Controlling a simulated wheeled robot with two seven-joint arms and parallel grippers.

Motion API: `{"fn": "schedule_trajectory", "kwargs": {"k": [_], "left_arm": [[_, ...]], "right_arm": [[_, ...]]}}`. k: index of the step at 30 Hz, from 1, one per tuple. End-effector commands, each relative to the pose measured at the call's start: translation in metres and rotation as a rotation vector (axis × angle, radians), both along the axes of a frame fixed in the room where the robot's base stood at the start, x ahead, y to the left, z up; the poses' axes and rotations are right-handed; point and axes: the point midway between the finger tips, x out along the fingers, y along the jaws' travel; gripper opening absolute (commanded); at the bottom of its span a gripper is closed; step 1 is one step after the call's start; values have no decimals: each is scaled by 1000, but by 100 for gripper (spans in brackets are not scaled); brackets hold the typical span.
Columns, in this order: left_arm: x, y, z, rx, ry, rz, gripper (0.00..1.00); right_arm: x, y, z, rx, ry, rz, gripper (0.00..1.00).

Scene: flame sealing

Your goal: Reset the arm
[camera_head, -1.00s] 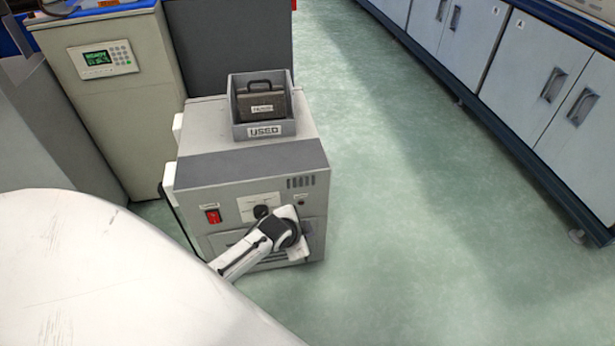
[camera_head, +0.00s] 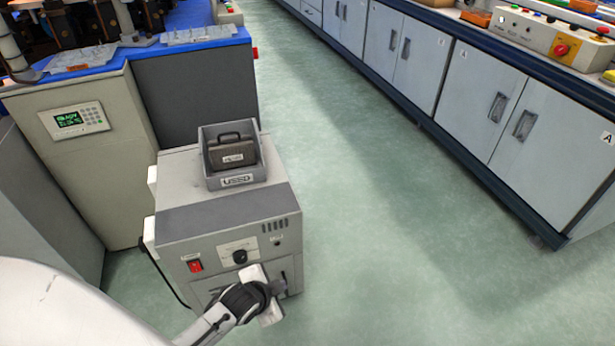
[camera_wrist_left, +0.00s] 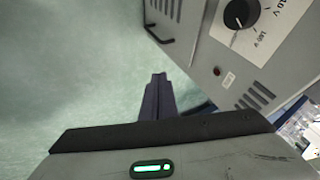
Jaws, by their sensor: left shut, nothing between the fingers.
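My left arm comes in from the lower left in the head view. Its wrist and hand, with the left gripper (camera_head: 272,310), are in front of the lower front of a grey machine (camera_head: 225,210). In the wrist view, the dark fingers of this gripper (camera_wrist_left: 157,85) are together with nothing between them. They point over the green floor, beside the machine's front panel with its black dial (camera_wrist_left: 237,13). I cannot tell the exact gap to the panel. My right gripper is not in view.
A grey bin labelled USED (camera_head: 236,181) stands on the machine and holds a dark case (camera_head: 232,152). White cupboards (camera_head: 480,100) line the right. The green floor (camera_head: 390,230) between is clear.

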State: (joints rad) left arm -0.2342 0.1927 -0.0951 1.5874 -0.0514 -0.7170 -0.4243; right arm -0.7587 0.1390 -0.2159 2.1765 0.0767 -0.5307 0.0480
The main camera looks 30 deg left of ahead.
Motion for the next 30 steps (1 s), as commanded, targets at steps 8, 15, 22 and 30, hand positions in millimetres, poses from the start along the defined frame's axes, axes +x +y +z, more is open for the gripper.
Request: {"fn": "schedule_trajectory", "kwargs": {"k": [8,15,22,30], "left_arm": [[-3,-3,3,-8,5,7,0],[-50,-35,51,-129,97,133,0],[-106,-58,103,-236,201,268,0],[-156,-71,149,-307,283,373,0]], "right_arm": [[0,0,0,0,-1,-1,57],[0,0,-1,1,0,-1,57],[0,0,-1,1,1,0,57],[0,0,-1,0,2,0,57]]}}
